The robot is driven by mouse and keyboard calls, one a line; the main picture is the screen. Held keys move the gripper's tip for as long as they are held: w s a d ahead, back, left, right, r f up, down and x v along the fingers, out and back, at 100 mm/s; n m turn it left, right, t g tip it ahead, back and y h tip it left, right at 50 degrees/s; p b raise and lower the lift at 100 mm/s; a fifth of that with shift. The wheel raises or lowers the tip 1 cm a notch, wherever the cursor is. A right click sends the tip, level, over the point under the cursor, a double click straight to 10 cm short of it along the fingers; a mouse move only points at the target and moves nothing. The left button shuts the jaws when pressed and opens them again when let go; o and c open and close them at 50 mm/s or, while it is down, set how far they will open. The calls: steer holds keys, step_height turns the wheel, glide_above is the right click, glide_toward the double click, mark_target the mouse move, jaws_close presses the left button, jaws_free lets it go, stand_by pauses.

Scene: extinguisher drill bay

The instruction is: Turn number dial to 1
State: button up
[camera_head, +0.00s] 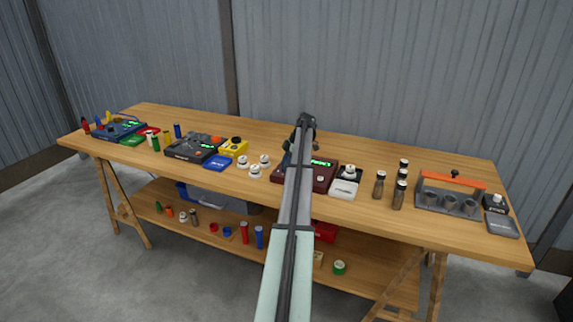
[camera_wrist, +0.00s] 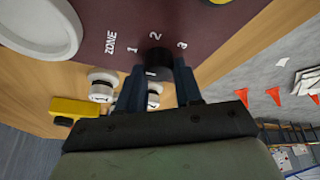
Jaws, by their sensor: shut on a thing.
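The number dial (camera_wrist: 158,58) is a dark round knob on a maroon panel (camera_wrist: 110,18). The white marks ZONE, 1, 2 and 3 are printed around it in the wrist view, with 2 just above it, 1 to the left and 3 to the right. My gripper (camera_wrist: 158,72) is shut on the dial, a dark blue finger on each side. I cannot tell which number the dial points to. In the head view the maroon box (camera_head: 322,176) with a green display stands mid-table, and my arm hides the dial and much of my gripper.
White round knobs (camera_head: 254,171) stand left of the maroon box. A white block (camera_head: 344,188) is close on its right, with dark cylinders (camera_head: 379,184) beyond. A yellow box (camera_head: 234,146) and a grey console (camera_head: 194,148) are farther left. The table's front strip is mostly clear.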

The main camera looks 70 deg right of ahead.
steer(key=o, duration=1)
steer(key=shift+o, duration=0.2)
steer(key=v, duration=1.3)
steer(key=shift+r, duration=0.35)
